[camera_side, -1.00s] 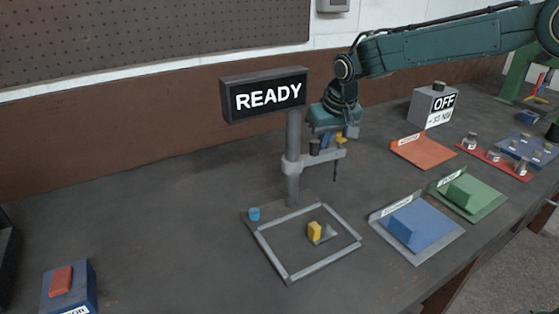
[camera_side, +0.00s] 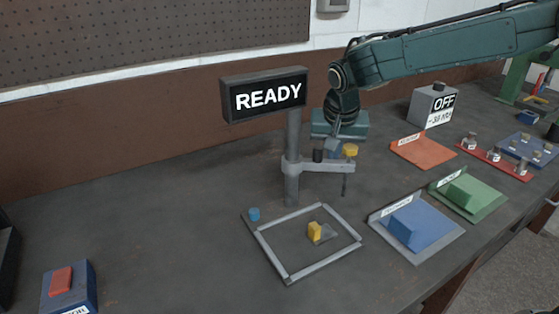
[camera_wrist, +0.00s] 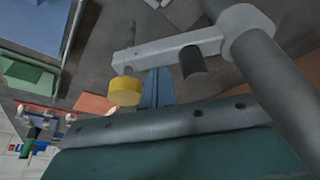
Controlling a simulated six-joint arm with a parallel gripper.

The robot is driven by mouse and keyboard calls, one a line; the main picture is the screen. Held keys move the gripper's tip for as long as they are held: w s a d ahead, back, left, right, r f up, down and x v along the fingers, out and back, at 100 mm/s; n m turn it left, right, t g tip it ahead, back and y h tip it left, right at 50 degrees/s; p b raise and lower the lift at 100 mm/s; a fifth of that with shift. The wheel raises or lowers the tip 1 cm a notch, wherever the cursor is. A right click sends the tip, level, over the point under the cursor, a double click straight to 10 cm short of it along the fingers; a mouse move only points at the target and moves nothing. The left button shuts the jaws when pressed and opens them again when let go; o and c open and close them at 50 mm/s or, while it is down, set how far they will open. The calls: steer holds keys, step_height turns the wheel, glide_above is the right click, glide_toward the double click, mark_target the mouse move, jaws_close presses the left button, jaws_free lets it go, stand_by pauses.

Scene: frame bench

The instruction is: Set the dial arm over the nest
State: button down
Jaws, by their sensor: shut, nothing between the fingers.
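The grey dial arm (camera_side: 325,166) reaches right from its upright post (camera_side: 292,135). It has a black knob (camera_side: 318,155), a yellow knob (camera_side: 350,150) and a thin probe (camera_side: 344,186) hanging down. The yellow piece (camera_side: 314,231) sits by a small grey block, apparently the nest (camera_side: 327,233), inside the bench frame. The probe hangs behind and right of it in the picture. My gripper (camera_side: 333,150) is shut and empty at the arm's far side, between the knobs. In the wrist view the blue fingers (camera_wrist: 155,88) lie against or very near the dial arm (camera_wrist: 172,48); contact is unclear.
A grey square frame (camera_side: 325,268) surrounds the yellow piece, with a blue knob (camera_side: 253,214) at its back left corner. A READY sign (camera_side: 265,95) tops the post. Blue (camera_side: 418,228), green (camera_side: 467,195) and orange (camera_side: 423,152) trays stand to the right. The left bench is mostly clear.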

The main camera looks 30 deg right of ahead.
steer(key=s+m, duration=0.1)
steer(key=s+a+m, duration=0.1)
steer(key=m, duration=0.1)
steer(key=shift+a+g+h, duration=0.2)
steer(key=shift+g+h, duration=0.1)
steer(key=shift+h, duration=0.1)
steer(key=s+a+m+g, duration=0.2)
steer(key=a+m, duration=0.3)
steer(key=m, duration=0.3)
steer(key=shift+s+a+m+g+h, duration=0.3)
steer(key=shift+s+h, duration=0.1)
steer(key=shift+s, duration=0.25)
steer(key=shift+a, duration=0.1)
